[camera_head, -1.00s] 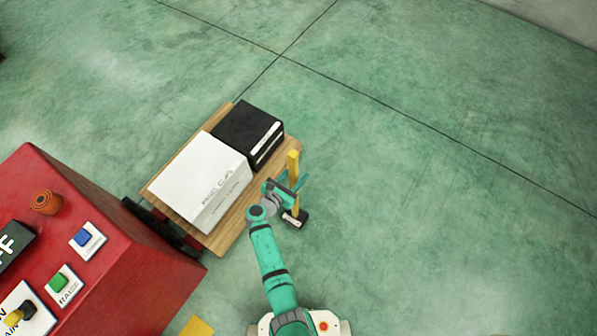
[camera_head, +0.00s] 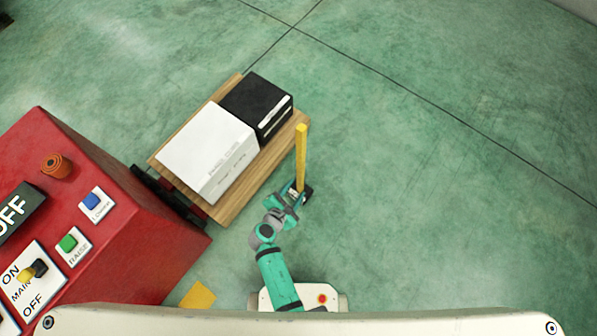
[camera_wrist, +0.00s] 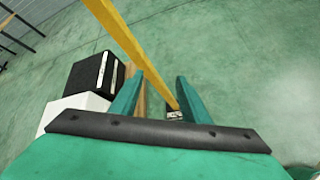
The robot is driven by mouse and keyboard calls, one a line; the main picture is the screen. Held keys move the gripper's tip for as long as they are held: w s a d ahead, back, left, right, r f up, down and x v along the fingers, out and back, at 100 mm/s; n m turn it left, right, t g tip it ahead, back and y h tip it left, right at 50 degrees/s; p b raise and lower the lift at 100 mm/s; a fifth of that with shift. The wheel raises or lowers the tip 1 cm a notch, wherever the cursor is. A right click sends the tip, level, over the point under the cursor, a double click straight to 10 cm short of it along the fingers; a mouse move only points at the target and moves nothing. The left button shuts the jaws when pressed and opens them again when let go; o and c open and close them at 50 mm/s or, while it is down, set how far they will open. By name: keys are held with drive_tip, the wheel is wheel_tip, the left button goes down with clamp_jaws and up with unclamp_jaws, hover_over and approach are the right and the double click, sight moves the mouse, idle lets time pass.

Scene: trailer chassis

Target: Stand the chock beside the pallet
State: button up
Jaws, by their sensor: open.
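The chock is a dark block (camera_head: 306,191) with a tall yellow pole (camera_head: 301,155). It stands upright on the floor just off the right edge of the wooden pallet (camera_head: 233,205). My gripper (camera_head: 294,197) is open at the near side of the pole, low down by the block. I cannot tell whether a finger touches the pole.
A white box (camera_head: 205,150) and a black box (camera_head: 255,103) sit on the pallet. A red control cabinet (camera_head: 120,200) with buttons stands at left. A yellow patch (camera_head: 198,296) lies on the floor near my base. The green floor to the right is clear.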

drive_tip(key=s+r+m+y, duration=0.2)
drive_tip(key=s+r+m, duration=0.1)
drive_tip(key=s+m, duration=0.3)
drive_tip(key=s+r+m+y, duration=0.3)
drive_tip(key=s+m, duration=0.1)
drive_tip(key=s, duration=0.4)
drive_tip(key=s+r+m+t, duration=0.1)
drive_tip(key=s+r+m, duration=0.2)
drive_tip(key=r, duration=0.5)
drive_tip(key=s+d+r+m+t, duration=0.1)
drive_tip(key=s+r+m+t, duration=0.1)
drive_tip(key=r+m, duration=0.4)
drive_tip(key=s+d+r+m+t, duration=0.1)
drive_tip(key=r+m, duration=0.4)
drive_tip(key=r, duration=0.6)
drive_tip(key=s+t, duration=0.1)
drive_tip(key=s, duration=0.1)
drive_tip(key=shift+s+r, duration=0.3)
drive_tip(key=shift+r, duration=0.1)
